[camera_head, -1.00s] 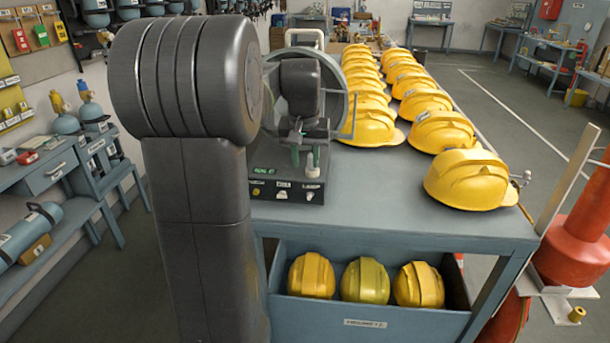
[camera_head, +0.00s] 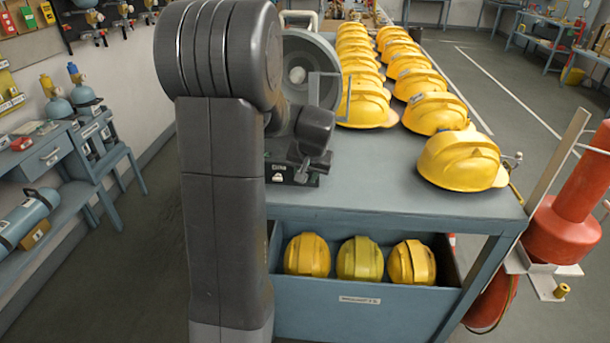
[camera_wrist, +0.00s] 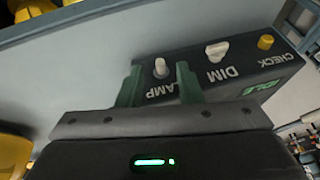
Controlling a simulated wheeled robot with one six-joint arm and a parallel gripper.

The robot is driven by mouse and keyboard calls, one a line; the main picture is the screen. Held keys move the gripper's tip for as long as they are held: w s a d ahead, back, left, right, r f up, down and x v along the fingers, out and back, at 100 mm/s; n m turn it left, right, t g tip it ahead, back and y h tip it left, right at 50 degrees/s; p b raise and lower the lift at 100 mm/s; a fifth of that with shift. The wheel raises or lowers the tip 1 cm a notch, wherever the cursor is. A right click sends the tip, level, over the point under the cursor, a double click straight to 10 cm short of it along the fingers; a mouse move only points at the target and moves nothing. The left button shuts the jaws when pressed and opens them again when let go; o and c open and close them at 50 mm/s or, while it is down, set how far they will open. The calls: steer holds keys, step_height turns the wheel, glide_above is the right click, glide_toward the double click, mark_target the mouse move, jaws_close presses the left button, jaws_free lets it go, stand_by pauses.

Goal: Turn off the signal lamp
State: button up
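The signal lamp (camera_head: 322,62) stands at the near left of the table, a round grey housing on a dark control box. I cannot tell whether it is lit. In the wrist view the dark control box (camera_wrist: 225,85) shows a pale toggle switch (camera_wrist: 160,67) labelled LAMP, a white DIM knob (camera_wrist: 216,51), a yellow CHECK button (camera_wrist: 265,42) and a green display. My gripper (camera_wrist: 159,74) is open, its two green fingers on either side of the LAMP switch. Contact cannot be told. In the head view my gripper (camera_head: 302,174) is in front of the box and hides most of it.
Rows of yellow helmets (camera_head: 462,161) fill the table (camera_head: 345,190) to the right. A shelf bin (camera_head: 365,305) below holds three helmets. An orange cylinder (camera_head: 570,210) stands at the right. A bench (camera_head: 45,160) lines the left wall.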

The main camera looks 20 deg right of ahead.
steer(key=shift+x, duration=1.05)
jaws_close()
steer(key=shift+r+p, duration=0.35)
steer(key=shift+p, duration=0.45)
steer(key=shift+w+d+g+y+p, duration=0.15)
steer(key=shift+g+y+p, duration=0.15)
steer(key=shift+g+p, duration=0.3)
jaws_free()
